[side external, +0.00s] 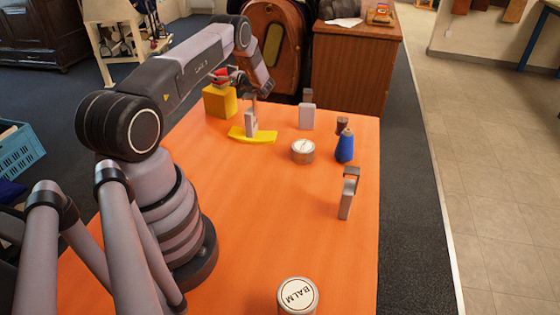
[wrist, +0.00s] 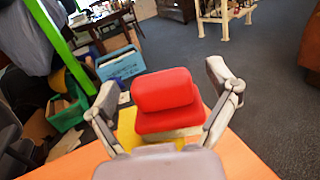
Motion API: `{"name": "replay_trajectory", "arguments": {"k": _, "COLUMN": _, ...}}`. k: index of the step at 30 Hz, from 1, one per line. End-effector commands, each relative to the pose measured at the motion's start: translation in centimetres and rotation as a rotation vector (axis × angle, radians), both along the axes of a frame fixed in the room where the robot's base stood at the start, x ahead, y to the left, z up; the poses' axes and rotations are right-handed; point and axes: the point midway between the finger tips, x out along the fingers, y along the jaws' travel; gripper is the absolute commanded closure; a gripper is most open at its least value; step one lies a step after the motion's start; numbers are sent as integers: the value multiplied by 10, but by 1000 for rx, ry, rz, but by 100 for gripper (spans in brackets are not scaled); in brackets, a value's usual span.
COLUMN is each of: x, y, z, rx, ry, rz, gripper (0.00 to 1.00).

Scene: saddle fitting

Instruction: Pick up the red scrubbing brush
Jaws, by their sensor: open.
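The red scrubbing brush (side external: 219,74) sits on top of a yellow block (side external: 220,101) at the far left of the orange table. In the wrist view the brush (wrist: 166,98) shows a rounded red grip over a red body with a pale underside. My gripper (wrist: 165,88) is open, with one finger on each side of the brush and visible gaps between. In the side view my gripper (side external: 236,79) is beside the brush, at about its height, and partly overlaps it. The yellow block is mostly hidden below the brush in the wrist view.
Close to the block stands a grey piece on a yellow curved base (side external: 262,137). A balm tin (side external: 298,295) is in front. The table's middle is clear.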

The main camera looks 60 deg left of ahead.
Motion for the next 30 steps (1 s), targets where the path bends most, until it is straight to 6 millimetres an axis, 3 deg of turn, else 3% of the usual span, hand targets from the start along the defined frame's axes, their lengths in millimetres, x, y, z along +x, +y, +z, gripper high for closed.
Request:
{"name": "replay_trajectory", "arguments": {"k": 3, "x": 0, "y": 0, "z": 0, "rx": 0, "ry": 0, "rz": 0, "gripper": 13}}
{"name": "replay_trajectory", "arguments": {"k": 19, "x": 0, "y": -1, "z": 0, "rx": 0, "ry": 0, "rz": 0, "gripper": 82}}
{"name": "replay_trajectory", "arguments": {"k": 30, "x": 1, "y": 0, "z": 7, "rx": 2, "ry": -1, "rz": 0, "gripper": 83}}
